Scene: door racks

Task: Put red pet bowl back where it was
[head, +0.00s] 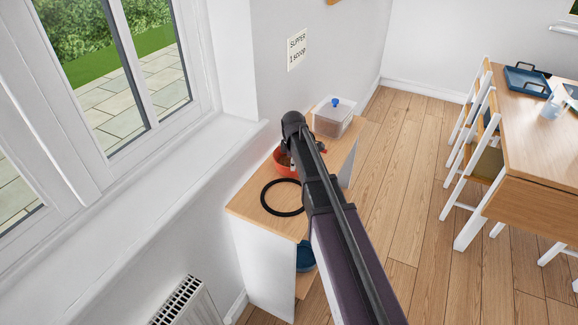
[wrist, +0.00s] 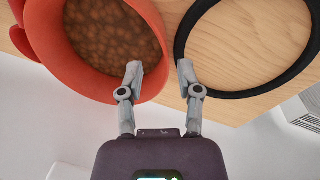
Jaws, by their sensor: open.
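The red pet bowl (head: 283,164) stands on the wooden top of a low cabinet, partly hidden behind my arm in the head view. In the wrist view the red bowl (wrist: 88,82) holds brown kibble and fills the upper left. A black ring (head: 283,198) lies flat on the cabinet top in front of the bowl; it also shows in the wrist view (wrist: 181,50). The bowl is beside the ring, not inside it. My gripper (wrist: 158,70) is open and empty, with its left finger over the bowl's near rim and its right finger by the ring's edge; whether they touch cannot be told.
A clear food container (head: 332,121) with a blue knob stands at the cabinet's far end. A note (head: 297,49) reading "SUPPER 1 scoop" hangs on the wall. The windowsill (head: 150,195) runs along the left. A table (head: 535,130) with chairs stands at right, with open floor between.

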